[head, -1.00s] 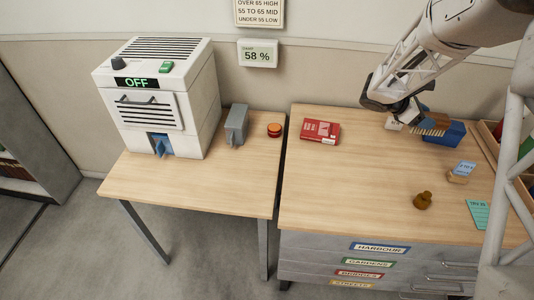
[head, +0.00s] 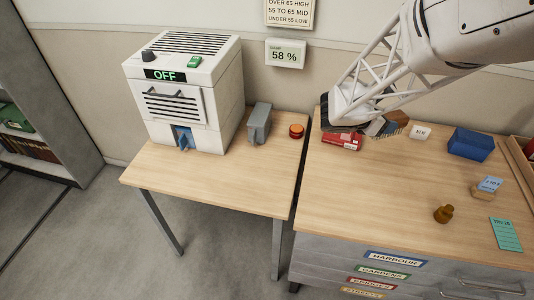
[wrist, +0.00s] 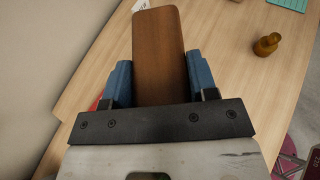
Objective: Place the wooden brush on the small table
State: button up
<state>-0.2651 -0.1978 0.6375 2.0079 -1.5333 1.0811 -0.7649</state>
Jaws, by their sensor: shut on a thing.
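In the head view my gripper (head: 378,126) holds the brush over the back left of the drawer cabinet top, close to a red box (head: 342,141). The small table (head: 215,185) stands to the left, with a bare front half. The brush's far end and my fingers are partly hidden by my arm in the head view.
On the small table stand a white machine reading OFF (head: 190,95), a grey device (head: 259,123) and an orange-topped disc (head: 297,131). The cabinet top (head: 370,200) bears a blue box (head: 470,144), a white tag (head: 420,133) and a brown stamp (head: 443,213). A narrow gap separates both tops.

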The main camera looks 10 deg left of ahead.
jog(key=s+a+f+n+t+y, duration=0.2)
jog(key=s+a+n+t+y, duration=0.65)
jog(key=s+a, duration=1.6)
notch_tip(320, 180, down, 16)
jog(key=n+g+y, duration=0.2)
jog(key=n+y, duration=0.1)
jog(key=shift+w+a, duration=0.15)
jog(key=shift+w, duration=0.3)
jog(key=shift+r, duration=0.15)
jog(key=w+a, duration=0.2)
jog(key=w, duration=0.2)
jog(key=w+a+f, duration=0.1)
jog(key=w+a, duration=0.2)
jog(key=w, duration=0.1)
jog(key=w+a, duration=0.3)
jog(key=w, duration=0.2)
jog(key=shift+f, duration=0.2)
jog(key=shift+w+a, duration=0.2)
jog(key=shift+w, duration=0.05)
jog(key=shift+f, duration=1.8)
jog(key=shift+f, duration=0.15)
